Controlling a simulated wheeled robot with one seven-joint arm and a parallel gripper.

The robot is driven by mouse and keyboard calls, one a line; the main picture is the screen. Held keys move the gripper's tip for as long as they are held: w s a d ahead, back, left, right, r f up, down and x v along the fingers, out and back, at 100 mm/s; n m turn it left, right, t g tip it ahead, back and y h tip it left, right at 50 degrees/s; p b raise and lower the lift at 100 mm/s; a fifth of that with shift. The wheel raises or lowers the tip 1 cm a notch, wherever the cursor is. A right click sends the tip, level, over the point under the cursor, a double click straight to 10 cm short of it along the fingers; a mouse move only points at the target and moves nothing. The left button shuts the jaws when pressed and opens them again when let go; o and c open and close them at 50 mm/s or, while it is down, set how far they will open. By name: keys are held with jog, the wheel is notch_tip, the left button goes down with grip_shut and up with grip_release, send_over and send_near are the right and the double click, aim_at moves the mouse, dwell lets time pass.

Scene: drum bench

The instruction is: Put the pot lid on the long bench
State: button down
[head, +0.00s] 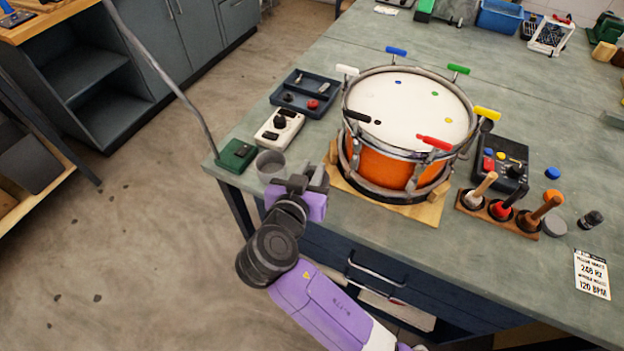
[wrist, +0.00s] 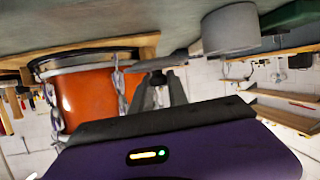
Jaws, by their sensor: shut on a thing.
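My gripper (head: 318,172) is at the near edge of the long grey-green bench (head: 545,120), between a grey cup and the drum. In the wrist view, which is upside down, the fingers (wrist: 160,88) are closed on a small dark part. A thin grey piece, which looks like the pot lid (wrist: 154,63), shows nearly edge-on just beyond the fingertips. Its outline is partly hidden by the fingers, and I cannot tell whether it touches the bench. In the head view I cannot make out the lid clearly at my gripper.
An orange drum (head: 378,168) on a wooden board stands right of my gripper. The grey cup (head: 270,166) and a green box (head: 236,156) are left of it. A control box (head: 278,132) and dark tray (head: 305,94) lie behind. A mallet rack (head: 497,214) stands right.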

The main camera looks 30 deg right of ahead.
notch_tip(320, 180, down, 4)
jog(key=shift+r, duration=0.1)
jog(key=shift+f+b, duration=0.4)
jog(key=shift+f, duration=0.1)
jog(key=c, duration=1.3)
grip_release()
